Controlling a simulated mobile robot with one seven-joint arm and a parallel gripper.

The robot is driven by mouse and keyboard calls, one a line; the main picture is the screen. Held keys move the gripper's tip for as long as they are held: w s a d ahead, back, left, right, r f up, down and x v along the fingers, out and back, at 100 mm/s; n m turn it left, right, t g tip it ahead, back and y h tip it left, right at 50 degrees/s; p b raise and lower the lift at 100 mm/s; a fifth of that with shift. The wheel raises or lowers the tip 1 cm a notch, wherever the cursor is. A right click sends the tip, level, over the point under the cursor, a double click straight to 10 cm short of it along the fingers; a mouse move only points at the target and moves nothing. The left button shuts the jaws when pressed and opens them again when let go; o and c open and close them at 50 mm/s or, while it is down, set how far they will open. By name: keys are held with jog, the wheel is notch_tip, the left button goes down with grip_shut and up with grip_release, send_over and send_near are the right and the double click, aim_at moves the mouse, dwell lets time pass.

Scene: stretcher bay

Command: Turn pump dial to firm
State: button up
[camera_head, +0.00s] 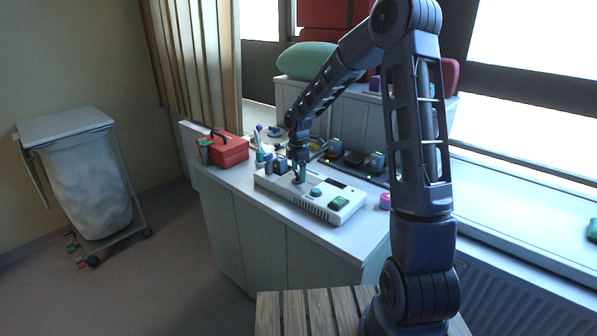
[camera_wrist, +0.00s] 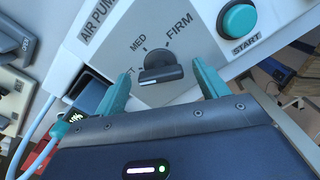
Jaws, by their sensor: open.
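The pump is a white box (camera_head: 328,210) on the counter in the head view; its panel, marked AIR PUMP, fills the top of the wrist view. Its dial (camera_wrist: 160,66) is a dark knob with a bar grip. MED and FIRM labels sit above it; a third label at its left is partly hidden by a finger. The bar lies nearly level in the picture; which end points is unclear. My gripper (camera_wrist: 163,84) is open, its teal fingers to the left and right of the dial, with visible gaps. In the head view my gripper (camera_head: 300,173) is over the pump's left part.
A round green START button (camera_wrist: 238,20) is right of the dial. A pale blue tube (camera_wrist: 40,125) runs at the lower left. A red box (camera_head: 230,150) stands on the counter left of the pump. A dark tray with devices (camera_head: 352,160) is behind it. The counter's front edge is close.

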jog(key=c, duration=1)
